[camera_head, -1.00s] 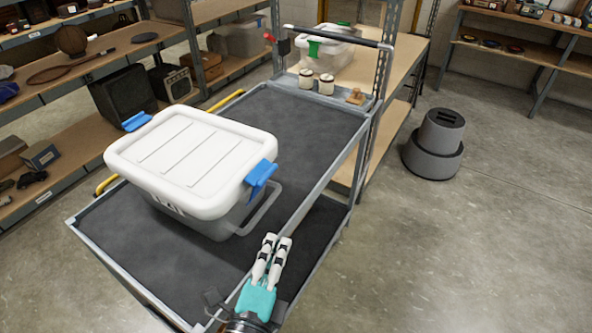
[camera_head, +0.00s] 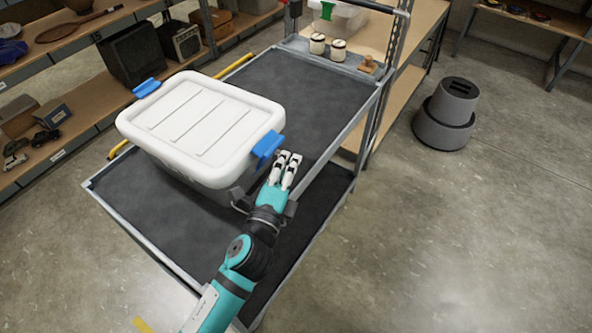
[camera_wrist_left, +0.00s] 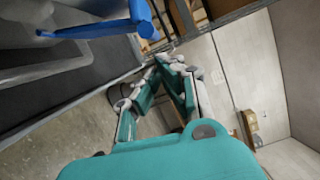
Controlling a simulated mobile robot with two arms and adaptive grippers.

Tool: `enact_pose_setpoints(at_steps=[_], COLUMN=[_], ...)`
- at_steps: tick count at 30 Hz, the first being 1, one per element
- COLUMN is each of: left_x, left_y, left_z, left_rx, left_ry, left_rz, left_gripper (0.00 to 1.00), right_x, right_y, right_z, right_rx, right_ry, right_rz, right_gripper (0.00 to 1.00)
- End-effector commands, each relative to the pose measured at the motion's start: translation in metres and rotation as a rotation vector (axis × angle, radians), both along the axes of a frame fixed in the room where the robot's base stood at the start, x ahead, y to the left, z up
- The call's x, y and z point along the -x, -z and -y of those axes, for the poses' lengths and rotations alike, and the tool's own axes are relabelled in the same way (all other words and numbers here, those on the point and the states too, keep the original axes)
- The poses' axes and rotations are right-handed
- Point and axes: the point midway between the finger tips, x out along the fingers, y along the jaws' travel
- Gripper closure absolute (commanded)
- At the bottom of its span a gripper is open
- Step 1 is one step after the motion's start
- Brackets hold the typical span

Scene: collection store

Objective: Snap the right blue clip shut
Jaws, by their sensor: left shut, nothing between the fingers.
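A grey box with a white lid (camera_head: 205,125) stands on the cart. The right blue clip (camera_head: 267,146) slants outward from the lid's right end and looks open. It also shows as a blue flap at the top left of the left wrist view (camera_wrist_left: 95,29). The left blue clip (camera_head: 147,88) is at the lid's far left end. My left gripper (camera_head: 288,157) is shut and empty, fingers pointing away from me, just right of the right clip. Whether it touches the clip I cannot tell. My right gripper is out of view.
The cart's dark top (camera_head: 300,90) is clear behind the box. Two small jars (camera_head: 328,47) and a wooden stamp (camera_head: 370,64) stand on its far ledge. Shelves line the left. A grey step stool (camera_head: 445,114) stands on the open floor at right.

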Motion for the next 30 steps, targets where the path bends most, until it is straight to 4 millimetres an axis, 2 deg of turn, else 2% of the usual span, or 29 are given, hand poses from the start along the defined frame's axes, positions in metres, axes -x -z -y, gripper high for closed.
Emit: enact_pose_setpoints(at_steps=[4, 14, 17, 24, 30], left_x=[-0.005, -0.005, -0.006, -0.015, -0.021], left_y=[-0.002, -0.001, -0.007, -0.024, -0.026], left_z=[-0.007, -0.008, -0.010, -0.023, -0.033], left_rx=[0.000, 0.001, 0.024, 0.186, 0.213], left_ry=[0.000, 0.000, 0.000, 0.000, 0.000], left_rz=[0.000, 0.000, -0.016, -0.123, -0.139], left_gripper=[1.00, 1.00, 1.00, 1.00, 1.00], right_x=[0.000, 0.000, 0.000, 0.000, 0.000], right_y=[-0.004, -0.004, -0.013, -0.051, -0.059], right_z=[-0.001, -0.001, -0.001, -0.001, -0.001], right_rx=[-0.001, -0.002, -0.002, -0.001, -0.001], right_ry=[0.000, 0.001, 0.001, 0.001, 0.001], right_rz=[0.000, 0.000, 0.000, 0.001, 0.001], right_gripper=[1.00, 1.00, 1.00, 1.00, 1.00])
